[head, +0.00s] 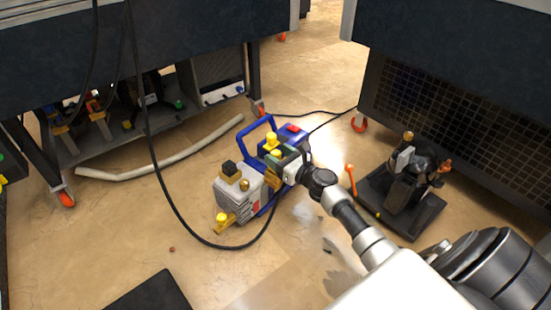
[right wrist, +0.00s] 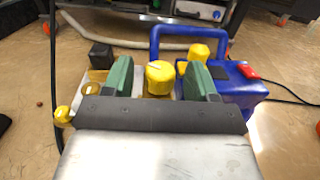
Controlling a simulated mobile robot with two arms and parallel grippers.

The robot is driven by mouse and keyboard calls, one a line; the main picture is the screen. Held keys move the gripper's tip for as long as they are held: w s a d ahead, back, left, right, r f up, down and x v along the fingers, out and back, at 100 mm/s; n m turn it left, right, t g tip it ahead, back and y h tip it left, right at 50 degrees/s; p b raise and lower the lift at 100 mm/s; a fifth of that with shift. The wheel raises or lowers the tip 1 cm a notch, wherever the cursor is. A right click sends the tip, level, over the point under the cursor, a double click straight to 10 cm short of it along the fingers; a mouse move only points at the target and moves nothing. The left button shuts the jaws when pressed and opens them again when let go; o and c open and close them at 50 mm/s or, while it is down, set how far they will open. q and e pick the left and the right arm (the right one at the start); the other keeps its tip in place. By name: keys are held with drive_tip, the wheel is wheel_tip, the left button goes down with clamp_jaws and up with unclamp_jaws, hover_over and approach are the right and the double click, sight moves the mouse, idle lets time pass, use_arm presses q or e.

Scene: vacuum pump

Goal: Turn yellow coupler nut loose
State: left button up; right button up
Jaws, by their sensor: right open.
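The vacuum pump (head: 238,192) stands on the floor, with a grey ribbed body and a blue housing with a handle (head: 258,126). My right gripper (head: 281,166) is over the pump. In the right wrist view its two green-padded fingers (right wrist: 161,82) are apart, with a yellow coupler nut (right wrist: 160,76) showing in the gap between them. I cannot tell whether either finger touches it. Another yellow cap (right wrist: 198,53) shows behind, near the handle. In the head view the gripper hides part of the pump's middle. My left gripper is not in view.
A black hose (head: 160,185) loops over the floor beside the pump. A pale pipe (head: 160,165) lies behind left. A dark stand with a black device (head: 405,185) is to the right. Benches stand on both sides. Bare floor lies in front of the pump.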

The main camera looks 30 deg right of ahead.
drive_tip(key=shift+w+a, duration=0.1)
drive_tip(key=shift+w, duration=0.65)
drive_tip(key=c, duration=0.9)
drive_tip(key=shift+c, duration=0.2)
